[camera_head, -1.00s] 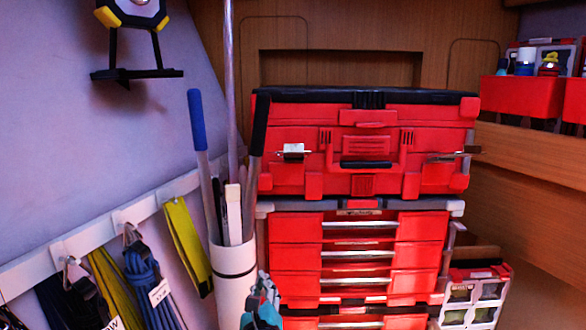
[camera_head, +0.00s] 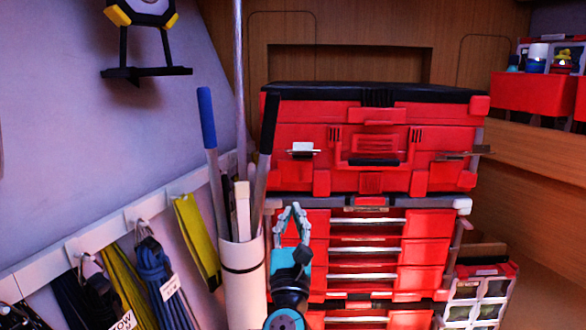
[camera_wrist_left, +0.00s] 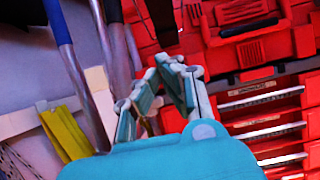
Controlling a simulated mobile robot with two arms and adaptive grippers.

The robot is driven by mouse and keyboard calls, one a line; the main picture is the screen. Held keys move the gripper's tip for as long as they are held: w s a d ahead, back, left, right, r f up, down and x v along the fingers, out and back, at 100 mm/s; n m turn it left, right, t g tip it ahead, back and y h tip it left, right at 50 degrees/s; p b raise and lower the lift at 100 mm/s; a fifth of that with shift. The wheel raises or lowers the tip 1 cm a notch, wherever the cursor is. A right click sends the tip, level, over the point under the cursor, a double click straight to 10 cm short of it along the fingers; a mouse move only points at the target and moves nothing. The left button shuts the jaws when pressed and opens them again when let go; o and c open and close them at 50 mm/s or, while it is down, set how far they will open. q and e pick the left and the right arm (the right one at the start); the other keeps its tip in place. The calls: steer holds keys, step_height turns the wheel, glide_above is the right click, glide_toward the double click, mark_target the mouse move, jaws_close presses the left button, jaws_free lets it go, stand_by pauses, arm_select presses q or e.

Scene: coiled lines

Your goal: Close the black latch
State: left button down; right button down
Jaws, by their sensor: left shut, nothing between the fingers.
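The red toolbox (camera_head: 375,125) sits on top of a red drawer stack. Two latches show on its front: a left latch (camera_head: 302,149) with a bright, outward-standing plate, and a right latch (camera_head: 455,155) that also sticks out. Which one is meant by the black latch I cannot tell for certain. A dark latch-like piece (camera_wrist_left: 160,20) shows on the red front in the left wrist view. My left gripper (camera_head: 292,209) is shut and empty, fingers pointing up, below the left latch. Its fingertips show in the left wrist view (camera_wrist_left: 177,66). My right gripper is not in view.
A white tube (camera_head: 243,285) with blue-handled and black-handled poles stands close left of my gripper. Coiled lines (camera_head: 160,280) hang from a white rail at the left. A small organizer case (camera_head: 480,295) stands at the lower right. Red bins (camera_head: 535,95) sit on a shelf.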

arm_select(q)
steer(key=p, duration=0.2)
glide_toward(294, 155)
steer(key=w+f, duration=0.1)
steer(key=w, duration=0.2)
steer(key=shift+w+r+p, duration=0.25)
steer(key=shift+r+p, duration=0.25)
steer(key=shift+r, duration=0.05)
steer(key=shift+w+r+p, duration=0.25)
steer(key=shift+r+p, duration=0.2)
steer(key=shift+r, duration=0.05)
steer(key=shift+w+r, duration=0.15)
steer(key=shift+r, duration=0.35)
